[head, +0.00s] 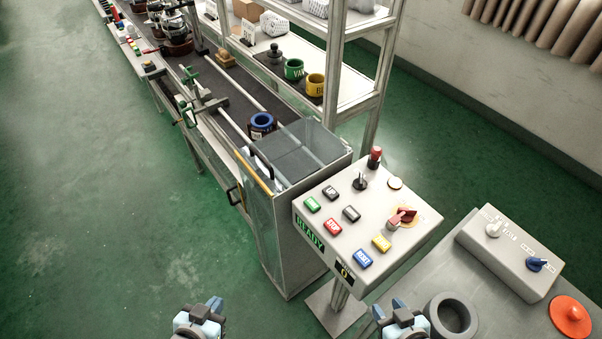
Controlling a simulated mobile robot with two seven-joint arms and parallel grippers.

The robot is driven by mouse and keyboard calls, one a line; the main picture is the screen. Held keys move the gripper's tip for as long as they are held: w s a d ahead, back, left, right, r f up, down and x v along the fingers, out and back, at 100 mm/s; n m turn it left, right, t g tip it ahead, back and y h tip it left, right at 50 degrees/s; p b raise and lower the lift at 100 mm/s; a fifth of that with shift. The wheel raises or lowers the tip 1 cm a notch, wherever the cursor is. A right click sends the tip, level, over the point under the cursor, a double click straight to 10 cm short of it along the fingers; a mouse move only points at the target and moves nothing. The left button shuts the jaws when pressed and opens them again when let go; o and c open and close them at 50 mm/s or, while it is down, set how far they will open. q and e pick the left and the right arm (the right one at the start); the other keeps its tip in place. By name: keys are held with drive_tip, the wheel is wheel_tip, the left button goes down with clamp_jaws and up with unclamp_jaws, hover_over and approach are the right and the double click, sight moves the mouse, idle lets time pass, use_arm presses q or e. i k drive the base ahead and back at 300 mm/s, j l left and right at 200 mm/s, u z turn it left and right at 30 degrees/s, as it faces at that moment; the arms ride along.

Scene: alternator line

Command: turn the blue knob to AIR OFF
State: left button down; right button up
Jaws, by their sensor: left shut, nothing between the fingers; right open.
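The blue knob (537,265) sits on the sloped face of a grey switch box (509,277) at the lower right, with small lettering beside it that is too small to read. A white knob (493,229) is on the same box, to the left of the blue one. My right gripper (389,308) is open at the bottom edge, left of the box and well apart from the blue knob. My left gripper (204,308) is shut and empty at the bottom, over the green floor.
A control panel (349,238) with several coloured buttons and a red switch stands left of the box. A dark grey ring (452,318) and an orange-red round button (571,315) are on the grey surface near the box. A conveyor and shelves run behind.

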sight(536, 265)
drive_tip(key=z, duration=0.45)
drive_tip(key=j+z, duration=0.1)
drive_tip(key=z, duration=0.35)
drive_tip(key=j+z, duration=0.1)
drive_tip(key=z, duration=0.75)
drive_tip(key=k, duration=0.05)
